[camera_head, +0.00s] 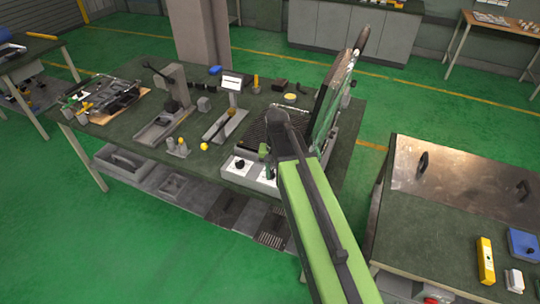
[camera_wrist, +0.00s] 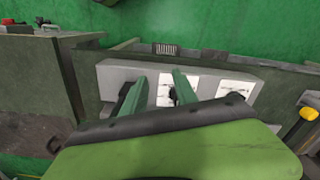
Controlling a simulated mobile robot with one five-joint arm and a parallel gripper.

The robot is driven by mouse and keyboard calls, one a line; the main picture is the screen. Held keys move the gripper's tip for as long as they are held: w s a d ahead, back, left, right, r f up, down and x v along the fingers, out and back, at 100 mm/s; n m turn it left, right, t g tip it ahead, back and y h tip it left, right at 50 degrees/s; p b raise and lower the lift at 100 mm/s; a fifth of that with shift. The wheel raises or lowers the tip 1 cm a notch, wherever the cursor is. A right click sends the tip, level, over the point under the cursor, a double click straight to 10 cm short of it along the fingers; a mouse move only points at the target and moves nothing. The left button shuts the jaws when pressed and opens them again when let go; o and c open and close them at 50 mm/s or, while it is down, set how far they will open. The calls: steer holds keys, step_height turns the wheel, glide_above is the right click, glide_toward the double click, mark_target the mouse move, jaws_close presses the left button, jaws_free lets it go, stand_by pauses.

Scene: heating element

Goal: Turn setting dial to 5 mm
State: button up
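The heating-element machine (camera_head: 266,130) stands on the green workbench, with a light grey control box (camera_wrist: 118,70) along its front edge. White label plates (camera_wrist: 238,88) and black dials sit on the box. One black dial (camera_head: 240,164) shows clear of my gripper in the head view. Another dark dial (camera_wrist: 173,94) shows beside the right finger in the wrist view, partly hidden. I cannot read the scale or tell which one is the setting dial. My gripper (camera_wrist: 159,77) is at the box with its two green fingers apart; contact with the dial is unclear.
The machine's raised lid (camera_head: 330,100) stands just right of my arm. A yellow ball (camera_head: 204,146) and small posts are left of the control box. A second table (camera_head: 440,210) stands at the right. Green floor is open in front of the bench.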

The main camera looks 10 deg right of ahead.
steer(key=w+r+m+p, duration=0.4)
steer(key=w+r+p, duration=0.4)
steer(key=r, duration=0.4)
step_height(320, 180, down, 18)
steer(key=b, duration=1.8)
steer(key=shift+s+f, duration=0.1)
steer(key=shift+f, duration=0.1)
steer(key=shift+r, duration=0.1)
steer(key=shift+c, duration=0.4)
jaws_close()
